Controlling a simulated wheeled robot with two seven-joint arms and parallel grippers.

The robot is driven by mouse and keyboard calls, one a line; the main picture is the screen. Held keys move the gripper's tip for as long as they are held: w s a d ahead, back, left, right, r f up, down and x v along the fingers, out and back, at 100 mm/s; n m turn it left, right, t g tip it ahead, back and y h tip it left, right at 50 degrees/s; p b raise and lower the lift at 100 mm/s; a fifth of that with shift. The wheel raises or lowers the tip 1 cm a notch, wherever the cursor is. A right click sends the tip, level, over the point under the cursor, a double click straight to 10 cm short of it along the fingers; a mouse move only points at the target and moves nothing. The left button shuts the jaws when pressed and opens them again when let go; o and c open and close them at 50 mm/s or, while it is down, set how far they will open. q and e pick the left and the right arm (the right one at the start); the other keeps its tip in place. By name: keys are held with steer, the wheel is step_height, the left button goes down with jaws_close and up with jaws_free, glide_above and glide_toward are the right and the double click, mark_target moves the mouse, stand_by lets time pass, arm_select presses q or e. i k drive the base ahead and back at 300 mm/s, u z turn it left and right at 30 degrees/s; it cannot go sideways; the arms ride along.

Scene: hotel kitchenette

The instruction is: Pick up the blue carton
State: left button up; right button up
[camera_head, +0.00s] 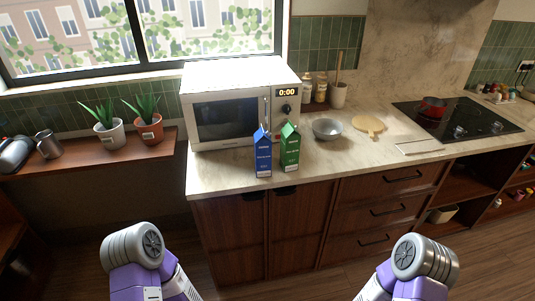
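The blue carton (263,154) stands upright near the front edge of the counter, in front of the right part of the microwave. A green carton (290,149) stands upright close on its right. My two arms show at the bottom of the view, one at the lower left and one at the lower right, both well short of the counter. Only their purple and silver links show. Neither gripper can be seen, and nothing touches the blue carton.
A white microwave (225,115) stands behind the cartons. A metal bowl (327,129) and a wooden board (368,125) lie to the right, then a black cooktop (470,118) with a red pot (433,107). Potted plants stand on the left shelf (75,157). The counter left of the blue carton is clear.

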mark_target(262, 142)
steer(key=z, duration=1.6)
steer(key=i, duration=1.4)
steer(key=u, duration=3.25)
